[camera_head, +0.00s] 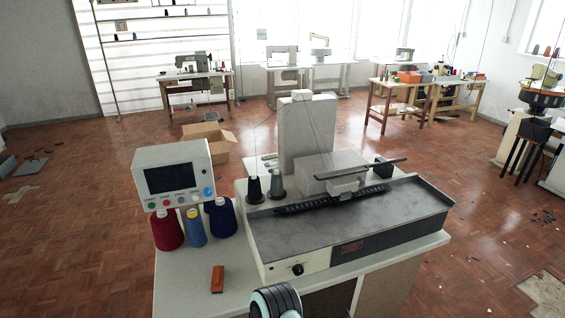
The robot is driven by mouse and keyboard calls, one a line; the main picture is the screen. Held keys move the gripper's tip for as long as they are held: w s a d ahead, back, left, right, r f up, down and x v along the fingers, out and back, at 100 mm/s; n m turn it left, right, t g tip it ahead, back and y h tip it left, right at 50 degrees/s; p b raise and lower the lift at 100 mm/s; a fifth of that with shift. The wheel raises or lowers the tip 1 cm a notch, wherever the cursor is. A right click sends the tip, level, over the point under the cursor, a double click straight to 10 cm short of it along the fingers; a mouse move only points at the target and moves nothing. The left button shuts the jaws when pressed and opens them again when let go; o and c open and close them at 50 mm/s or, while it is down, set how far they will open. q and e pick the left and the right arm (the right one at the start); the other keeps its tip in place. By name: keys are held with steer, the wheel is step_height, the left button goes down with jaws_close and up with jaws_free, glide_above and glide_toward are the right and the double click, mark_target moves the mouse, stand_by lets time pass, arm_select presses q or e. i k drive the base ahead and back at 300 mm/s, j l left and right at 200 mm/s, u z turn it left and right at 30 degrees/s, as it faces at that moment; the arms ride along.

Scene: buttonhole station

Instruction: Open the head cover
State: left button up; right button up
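The buttonhole machine (350,230) stands on a pale table in the centre. A tall pale housing (307,135) rises at its back. In front of it is a low, pale grey box-shaped cover (330,172), which appears to be the head cover and looks closed. A dark flat bar (365,166) runs across by its right side, above a black toothed strip on the grey bed. A dark ribbed, rounded part, apparently mine, shows at the bottom edge, well in front of the cover. Neither gripper's fingers can be seen.
A control panel (172,172) with a dark screen and coloured buttons stands left of the machine. Red (167,230), blue (194,228) and navy (221,218) thread cones stand below it. Two cones (254,190) stand on the machine. A brown block (217,279) lies on the front left tabletop.

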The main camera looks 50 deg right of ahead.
mark_target(312, 166)
steer(key=z, duration=2.2)
steer(key=i+l+u, duration=0.15)
steer(key=i+l, duration=0.1)
steer(key=l, duration=0.1)
